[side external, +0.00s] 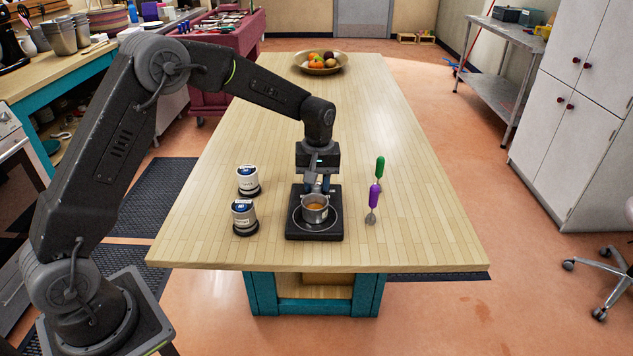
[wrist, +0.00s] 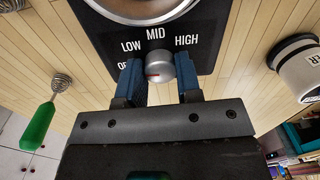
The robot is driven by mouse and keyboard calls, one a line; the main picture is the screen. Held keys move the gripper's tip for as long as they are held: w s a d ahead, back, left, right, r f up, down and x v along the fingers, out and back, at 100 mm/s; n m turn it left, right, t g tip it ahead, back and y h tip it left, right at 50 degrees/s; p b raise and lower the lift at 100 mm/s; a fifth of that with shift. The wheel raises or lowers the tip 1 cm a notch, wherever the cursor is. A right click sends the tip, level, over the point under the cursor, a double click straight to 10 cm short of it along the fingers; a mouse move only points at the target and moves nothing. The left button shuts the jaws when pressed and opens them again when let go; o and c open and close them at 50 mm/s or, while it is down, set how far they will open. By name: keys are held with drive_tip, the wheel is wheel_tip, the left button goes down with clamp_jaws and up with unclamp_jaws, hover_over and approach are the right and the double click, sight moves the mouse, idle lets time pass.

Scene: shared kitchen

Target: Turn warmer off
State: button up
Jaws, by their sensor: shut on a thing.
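The warmer (side external: 314,237) is a black square plate on the wooden island, with a small metal pot (side external: 315,212) of orange-brown liquid on it. In the wrist view, its panel (wrist: 208,52) reads LOW, MID and HIGH, with a partly hidden label at the left that starts with O. My gripper (side external: 317,187) is behind the pot in the side view. In the wrist view, my gripper (wrist: 160,82) is shut on the grey knob (wrist: 160,66), one blue finger on each side. A short red mark lies on the knob's left half; its exact setting is hard to tell.
Two labelled canisters (side external: 247,180) (side external: 244,216) stand left of the warmer. A green-handled whisk (side external: 380,167) and a purple-handled whisk (side external: 374,195) are to its right. A fruit bowl (side external: 321,66) sits at the far end. The island's middle is clear.

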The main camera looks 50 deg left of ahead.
sight(318, 184)
drive_tip(key=shift+n, duration=0.4)
drive_tip(key=o, duration=0.9)
drive_tip(key=shift+o, duration=0.2)
wheel_tip(318, 184, up, 14)
drive_tip(key=shift+w, duration=0.15)
drive_tip(key=shift+d, duration=0.1)
